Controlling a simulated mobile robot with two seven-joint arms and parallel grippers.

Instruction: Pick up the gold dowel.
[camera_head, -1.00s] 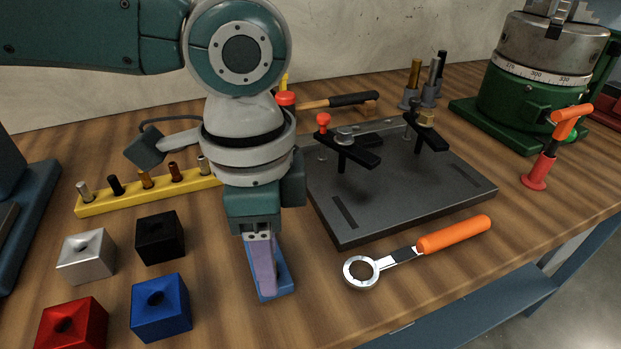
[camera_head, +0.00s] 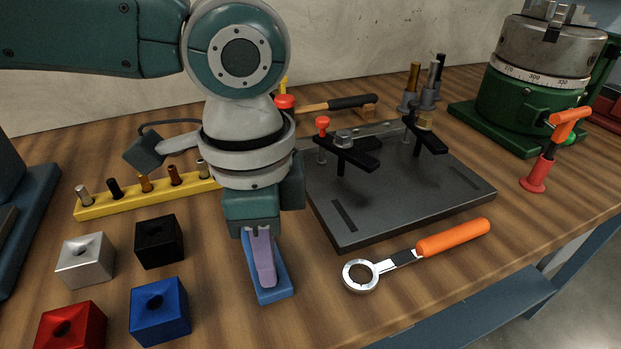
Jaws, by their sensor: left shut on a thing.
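No clear gold dowel shows at the fingers. A yellow rack (camera_head: 122,203) at the left holds several short dowels, among them a copper-brown one (camera_head: 146,184); the arm covers its right end. A gold-coloured rod (camera_head: 414,76) stands in a grey holder at the back. My right gripper is not in view.
Silver (camera_head: 86,261), black (camera_head: 160,241), red (camera_head: 72,331) and blue (camera_head: 160,311) holed blocks stand left of the gripper. A dark fixture plate (camera_head: 400,205) and an orange-handled ratchet wrench (camera_head: 452,237) lie to the right. Bare wood is in front.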

